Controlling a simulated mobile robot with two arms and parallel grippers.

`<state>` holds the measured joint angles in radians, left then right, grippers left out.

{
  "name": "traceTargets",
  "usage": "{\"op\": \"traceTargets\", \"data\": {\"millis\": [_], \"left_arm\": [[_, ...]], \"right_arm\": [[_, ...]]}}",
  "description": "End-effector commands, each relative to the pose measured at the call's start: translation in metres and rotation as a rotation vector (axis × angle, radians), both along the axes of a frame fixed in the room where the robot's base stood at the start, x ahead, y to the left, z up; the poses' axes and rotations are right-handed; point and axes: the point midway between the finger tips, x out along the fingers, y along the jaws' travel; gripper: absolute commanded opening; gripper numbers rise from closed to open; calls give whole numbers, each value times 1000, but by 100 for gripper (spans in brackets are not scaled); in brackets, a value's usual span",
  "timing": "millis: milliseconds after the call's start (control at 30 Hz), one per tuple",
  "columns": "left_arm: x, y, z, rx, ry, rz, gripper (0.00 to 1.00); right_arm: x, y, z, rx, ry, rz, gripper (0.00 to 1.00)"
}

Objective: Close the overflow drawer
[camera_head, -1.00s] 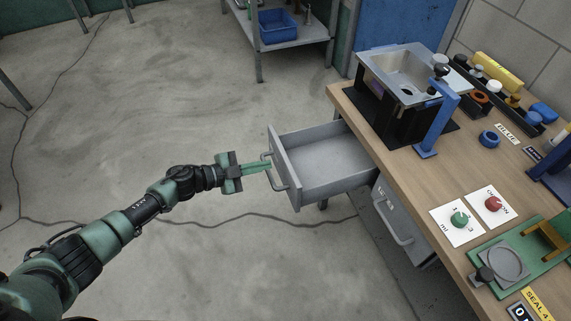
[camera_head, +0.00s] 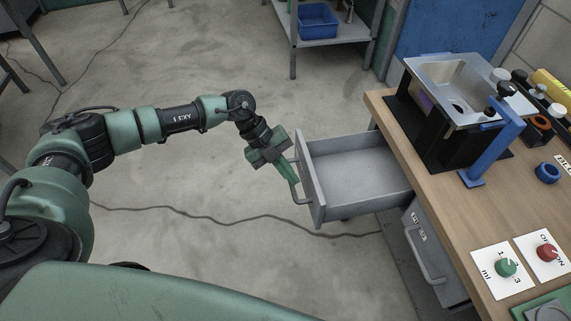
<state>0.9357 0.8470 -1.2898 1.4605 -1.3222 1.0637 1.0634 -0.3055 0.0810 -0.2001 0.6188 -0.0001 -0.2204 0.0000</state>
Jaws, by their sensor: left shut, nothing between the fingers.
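The overflow drawer is most likely the grey open drawer (camera_head: 360,172), pulled far out from under the wooden bench; its inside looks empty. Its bar handle (camera_head: 296,180) is on the front panel, facing left. My left gripper (camera_head: 290,184) is shut, with its green fingers pointing down and right at the handle. The fingertips are at or very close to the handle; I cannot tell if they touch it. My right gripper is not in view.
A second drawer (camera_head: 432,262) below is closed, with its own handle. The bench (camera_head: 440,205) carries a metal sink unit (camera_head: 458,88), a blue bracket (camera_head: 490,150) and dial plates (camera_head: 505,268). A shelf with a blue bin (camera_head: 317,22) stands behind.

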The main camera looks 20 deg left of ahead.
Motion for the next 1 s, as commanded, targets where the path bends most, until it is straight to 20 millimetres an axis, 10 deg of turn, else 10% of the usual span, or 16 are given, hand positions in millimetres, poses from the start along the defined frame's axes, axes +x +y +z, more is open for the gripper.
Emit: {"op": "traceTargets", "data": {"millis": [333,1000], "left_arm": [[-2,-26,-34,-1,0,0,0],[13,-50,-35,-5,-2,0,0]], "right_arm": [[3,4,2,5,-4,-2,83],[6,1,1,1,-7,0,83]]}}
